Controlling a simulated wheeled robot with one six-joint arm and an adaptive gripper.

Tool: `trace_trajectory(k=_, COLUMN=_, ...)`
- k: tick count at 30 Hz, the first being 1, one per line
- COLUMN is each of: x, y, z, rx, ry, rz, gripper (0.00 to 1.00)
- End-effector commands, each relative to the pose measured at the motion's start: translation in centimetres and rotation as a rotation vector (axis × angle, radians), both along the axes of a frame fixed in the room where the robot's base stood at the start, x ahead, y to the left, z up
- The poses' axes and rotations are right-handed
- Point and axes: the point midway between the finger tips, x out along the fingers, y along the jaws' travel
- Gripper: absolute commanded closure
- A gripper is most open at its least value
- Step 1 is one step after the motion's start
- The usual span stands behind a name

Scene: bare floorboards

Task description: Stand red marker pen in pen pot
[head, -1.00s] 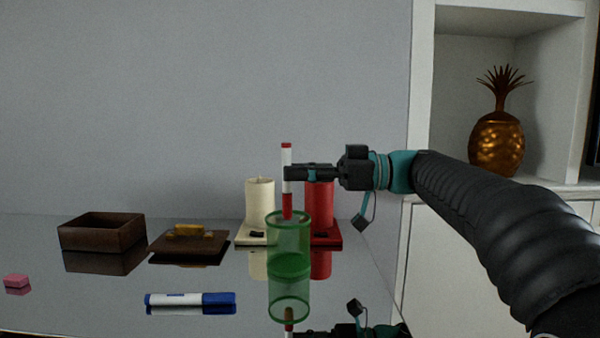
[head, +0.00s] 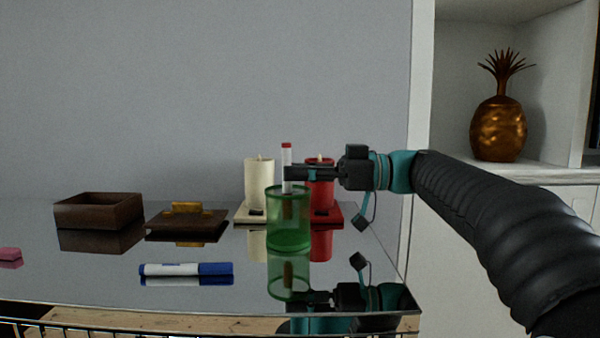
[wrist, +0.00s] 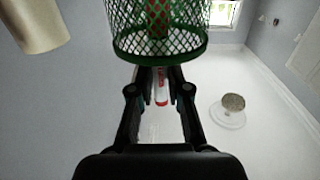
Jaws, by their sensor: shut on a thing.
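The red marker pen (head: 287,158) stands upright, white with a red top end, in the head view. My gripper (head: 289,172) is shut on it from the right, just above the rim of the green mesh pen pot (head: 288,232). The pen's lower part shows dimly through the pot's mesh, so its lower end appears to be inside the pot; the bottom tip is unclear. In the wrist view the pen (wrist: 160,88) is between my fingers, and the pot (wrist: 185,40) is at the top, with red showing through its mesh.
A cream candle (head: 259,182) and a red candle (head: 320,192) stand close behind the pot. A blue marker (head: 187,269), a brown box (head: 98,212), a brown lidlike piece (head: 187,224) and a pink block (head: 10,254) lie left on the glossy table. The table's front edge is near.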

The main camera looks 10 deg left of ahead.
Motion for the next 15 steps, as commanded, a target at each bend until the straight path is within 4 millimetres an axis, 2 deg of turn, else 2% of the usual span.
trace_trajectory(k=4, x=0.0, y=0.0, z=0.05, rx=0.0, ry=0.0, rz=0.0, gripper=1.0)
trace_trajectory(k=5, x=0.0, y=0.0, z=0.05, rx=0.0, ry=0.0, rz=0.0, gripper=0.81)
trace_trajectory(k=8, x=0.0, y=0.0, z=0.05, rx=0.0, ry=0.0, rz=0.0, gripper=0.56)
trace_trajectory(k=15, x=0.0, y=0.0, z=0.04, rx=0.0, ry=0.0, rz=0.0, gripper=0.54)
